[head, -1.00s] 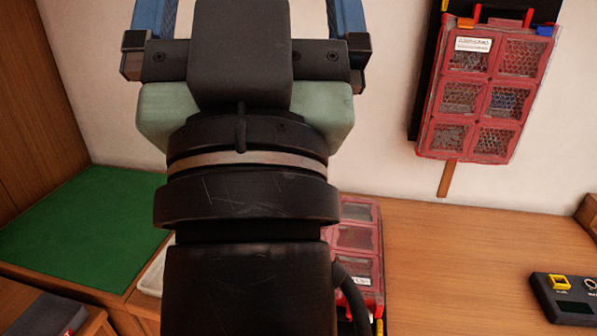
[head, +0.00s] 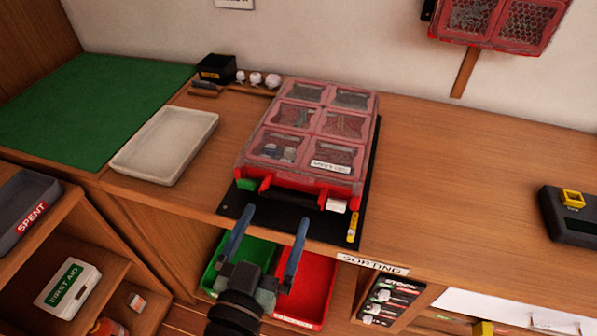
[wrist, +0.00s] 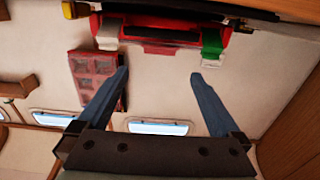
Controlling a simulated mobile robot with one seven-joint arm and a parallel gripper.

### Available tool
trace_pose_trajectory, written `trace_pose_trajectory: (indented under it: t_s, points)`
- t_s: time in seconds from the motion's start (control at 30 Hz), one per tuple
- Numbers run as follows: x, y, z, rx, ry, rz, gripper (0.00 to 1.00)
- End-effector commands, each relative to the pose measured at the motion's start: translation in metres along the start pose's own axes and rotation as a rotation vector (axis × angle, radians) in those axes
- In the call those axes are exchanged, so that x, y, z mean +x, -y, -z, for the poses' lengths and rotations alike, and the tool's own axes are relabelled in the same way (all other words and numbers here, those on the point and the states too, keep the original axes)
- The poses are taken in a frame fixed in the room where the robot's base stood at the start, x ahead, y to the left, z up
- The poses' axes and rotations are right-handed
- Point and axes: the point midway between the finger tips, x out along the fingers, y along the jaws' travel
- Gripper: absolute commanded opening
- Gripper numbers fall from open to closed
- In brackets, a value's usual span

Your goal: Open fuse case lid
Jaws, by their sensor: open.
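The fuse case (head: 308,130) is a red case with a clear, sectioned lid, lying on a black mat (head: 290,220) on the bench. Its lid is shut. In the wrist view the case's front (wrist: 165,28) shows at the top, with the green latch (wrist: 211,45) at right. My gripper (head: 276,215) is open and empty, just in front of the case, with its fingers pointing toward the front edge. They appear apart from it.
A second red case (head: 497,22) hangs on the wall. Left of the fuse case are a pale tray (head: 164,145) and a green mat (head: 90,110). Green (head: 238,262) and red (head: 305,290) bins sit below the bench edge. The bench at right is mostly clear.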

Motion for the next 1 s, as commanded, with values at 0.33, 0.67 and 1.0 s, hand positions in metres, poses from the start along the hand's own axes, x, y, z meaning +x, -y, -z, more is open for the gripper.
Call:
trace_pose_trajectory:
  t_s: [0.33, 0.67, 1.0]
  points:
    - [0.074, -0.001, 0.005, 0.001, -0.001, -0.004, 1.0]
    - [0.112, -0.001, 0.002, 0.002, 0.0, -0.003, 1.0]
    - [0.115, -0.001, 0.001, 0.002, 0.0, -0.002, 1.0]
